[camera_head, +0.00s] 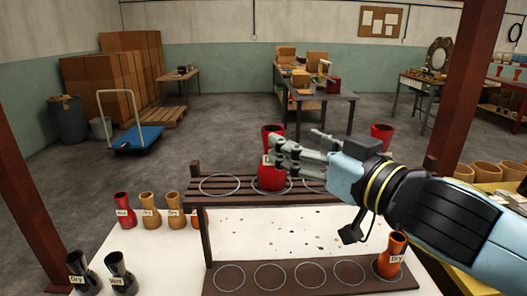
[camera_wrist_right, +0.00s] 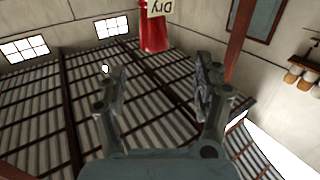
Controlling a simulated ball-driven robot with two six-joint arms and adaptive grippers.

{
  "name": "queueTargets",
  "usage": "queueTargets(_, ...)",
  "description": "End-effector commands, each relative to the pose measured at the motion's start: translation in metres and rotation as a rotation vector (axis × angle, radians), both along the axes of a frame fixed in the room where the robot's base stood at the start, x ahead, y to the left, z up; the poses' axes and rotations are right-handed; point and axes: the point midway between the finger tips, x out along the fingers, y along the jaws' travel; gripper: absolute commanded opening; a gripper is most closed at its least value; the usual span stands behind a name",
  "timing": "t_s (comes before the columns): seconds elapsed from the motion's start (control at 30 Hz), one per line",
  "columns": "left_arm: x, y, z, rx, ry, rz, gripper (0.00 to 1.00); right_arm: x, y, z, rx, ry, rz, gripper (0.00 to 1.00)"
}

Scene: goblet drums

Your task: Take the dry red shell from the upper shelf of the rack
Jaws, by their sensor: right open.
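A red goblet-shaped shell (camera_head: 270,178) stands upright on the upper shelf (camera_head: 195,187) of the dark rack, in a ring near the middle. My right gripper (camera_head: 285,152) comes in from the right at its waist and hides part of it and its pale tag. In the right wrist view, the red shell (camera_wrist_right: 153,38) shows upside down with a tag reading Dry, beyond the open fingers (camera_wrist_right: 160,85); the space between the fingers looks empty. Another red shell (camera_head: 381,132) shows its top behind my right arm, its lower part hidden. My left gripper is out of view.
An orange-red shell tagged Dry (camera_head: 389,250) stands at the right end of the lower shelf (camera_head: 310,291). Several tan and red shells (camera_head: 150,213) and two black ones (camera_head: 121,275) stand on the white table (camera_head: 150,255) to the left. Other rings are empty.

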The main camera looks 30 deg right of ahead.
Motion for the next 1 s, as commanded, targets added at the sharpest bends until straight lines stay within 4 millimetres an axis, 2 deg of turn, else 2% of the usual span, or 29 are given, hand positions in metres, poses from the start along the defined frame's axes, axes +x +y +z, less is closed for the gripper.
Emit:
queueTargets(0.1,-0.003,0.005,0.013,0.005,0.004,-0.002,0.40,0.021,-0.001,0.004,0.003,-0.002,-0.002,0.68)
queueTargets(0.33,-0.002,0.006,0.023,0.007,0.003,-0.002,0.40,0.042,-0.002,0.002,0.000,-0.001,0.000,0.68)
queueTargets(0.6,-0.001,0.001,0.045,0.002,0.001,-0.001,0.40,0.081,-0.007,0.001,0.002,-0.001,-0.001,0.68)
queueTargets(0.87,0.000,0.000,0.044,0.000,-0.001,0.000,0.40,0.085,-0.007,-0.003,-0.001,0.000,0.001,0.68)
queueTargets(0.9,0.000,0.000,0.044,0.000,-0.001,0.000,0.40,0.085,-0.007,-0.003,-0.001,0.000,0.001,0.66)
queueTargets(1.0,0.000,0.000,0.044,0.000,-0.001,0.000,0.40,0.085,-0.007,-0.003,-0.001,0.000,0.001,0.53)
